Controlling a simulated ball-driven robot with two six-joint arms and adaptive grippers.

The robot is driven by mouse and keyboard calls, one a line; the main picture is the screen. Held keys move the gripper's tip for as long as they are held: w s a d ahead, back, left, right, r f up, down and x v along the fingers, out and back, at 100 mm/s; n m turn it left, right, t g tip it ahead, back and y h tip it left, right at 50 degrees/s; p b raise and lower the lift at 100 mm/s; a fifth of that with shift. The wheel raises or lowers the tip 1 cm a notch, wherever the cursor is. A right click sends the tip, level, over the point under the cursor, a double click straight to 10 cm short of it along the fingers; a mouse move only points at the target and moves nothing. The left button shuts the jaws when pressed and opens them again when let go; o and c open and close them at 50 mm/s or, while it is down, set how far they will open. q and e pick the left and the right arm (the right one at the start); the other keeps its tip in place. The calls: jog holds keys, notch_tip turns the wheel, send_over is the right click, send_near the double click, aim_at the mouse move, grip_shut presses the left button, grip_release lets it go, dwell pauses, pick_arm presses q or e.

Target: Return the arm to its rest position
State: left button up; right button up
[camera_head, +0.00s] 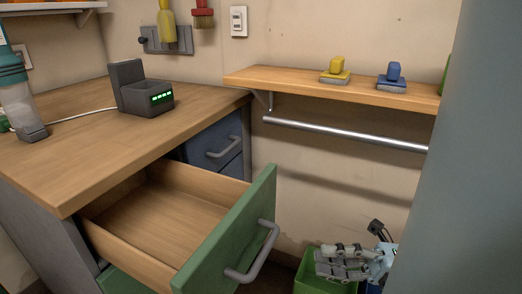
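My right gripper (338,262) shows at the lower right. Its grey jointed fingers point left, over or in front of a green bin (308,275). The fingers lie close to each other in this view, and I cannot tell whether they are open or shut. I see nothing held between them. Part of my light-coloured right wrist (382,262) shows behind the fingers. The rest of that arm is out of view or hidden. My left gripper is not in view.
A green-fronted drawer (225,235) stands pulled out and empty, left of my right gripper. The wooden counter (110,150) carries a dark dock (150,98) and a teal and grey device (20,105). A wall shelf (300,80) and metal rail (340,133) are above. A blue-grey surface fills the right edge.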

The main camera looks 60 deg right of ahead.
dwell(0.4)
jog(key=w+a+f+m+g+h, duration=0.1)
jog(key=w+f+m+h, duration=0.3)
jog(key=f, duration=0.3)
jog(key=w+a+f+m+h, duration=0.1)
jog(key=w+f+m+h, duration=0.25)
jog(key=f, duration=0.35)
notch_tip(320, 180, down, 14)
jog(key=s+a+m+g+h, duration=0.2)
jog(key=s+m+g, duration=0.1)
jog(key=m+g, duration=0.35)
jog(key=s+a+f+m+g, duration=0.1)
jog(key=s+f+m+g, duration=0.4)
jog(key=s, duration=0.4)
jog(key=s+a+f+m+g, duration=0.2)
jog(key=s+f+m+g, duration=0.3)
jog(key=s, duration=0.5)
jog(key=shift+a+f, duration=0.2)
